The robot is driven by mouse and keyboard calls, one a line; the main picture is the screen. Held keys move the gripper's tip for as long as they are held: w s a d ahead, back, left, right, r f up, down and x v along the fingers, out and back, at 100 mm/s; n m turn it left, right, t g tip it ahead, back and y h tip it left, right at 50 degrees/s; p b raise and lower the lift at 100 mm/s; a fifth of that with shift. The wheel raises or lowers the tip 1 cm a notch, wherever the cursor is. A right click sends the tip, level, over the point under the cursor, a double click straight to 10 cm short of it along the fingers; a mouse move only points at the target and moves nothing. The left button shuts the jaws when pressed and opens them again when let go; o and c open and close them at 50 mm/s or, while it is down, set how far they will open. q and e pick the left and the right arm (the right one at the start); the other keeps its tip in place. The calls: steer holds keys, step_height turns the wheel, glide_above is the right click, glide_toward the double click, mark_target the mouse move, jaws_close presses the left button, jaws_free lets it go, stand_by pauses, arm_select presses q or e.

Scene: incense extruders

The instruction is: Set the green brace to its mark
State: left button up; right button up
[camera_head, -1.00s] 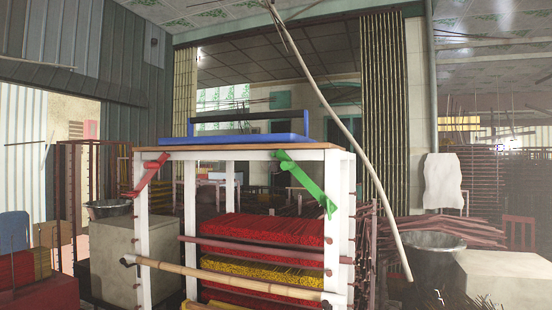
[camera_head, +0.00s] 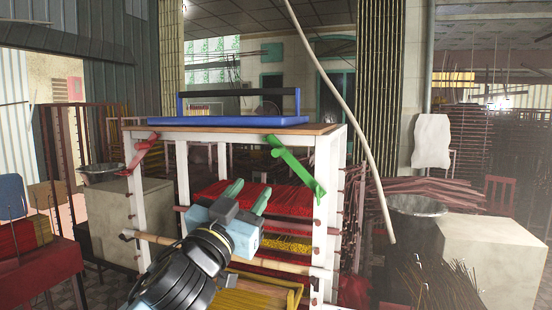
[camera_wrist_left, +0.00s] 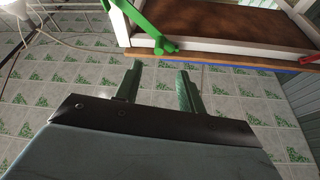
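The green brace (camera_head: 296,166) sits tilted across the upper right front corner of the white frame (camera_head: 325,190), its upper end to the left and its lower end at the right post. It also shows at the top of the left wrist view (camera_wrist_left: 152,36). My left gripper (camera_head: 248,192) is in front of the frame, below and left of the brace. In the left wrist view its two green fingers (camera_wrist_left: 157,80) stand apart with nothing between them, clear of the brace. I cannot make out the mark. My right gripper is not in view.
A red brace (camera_head: 141,154) is at the frame's left corner. A blue tray with a dark handle (camera_head: 235,121) lies on top. A bamboo pole (camera_head: 165,240) crosses the front, and red incense bundles (camera_head: 290,197) fill the shelves. A slanting pole (camera_head: 345,110) stands at right.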

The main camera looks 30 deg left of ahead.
mark_target(273, 156)
arm_select(q)
steer(key=p+x, duration=0.1)
steer(key=x, duration=0.3)
steer(key=p+x, duration=0.2)
steer(key=x, duration=0.2)
steer(key=r+p+x, duration=0.1)
steer(key=x, duration=0.3)
steer(key=shift+s+d, duration=0.1)
steer(key=shift+s, duration=0.05)
steer(key=shift+w+r+p, duration=0.1)
steer(key=shift+w+p, duration=0.35)
steer(key=shift+w, duration=0.1)
steer(key=shift+c, duration=0.3)
jaws_close()
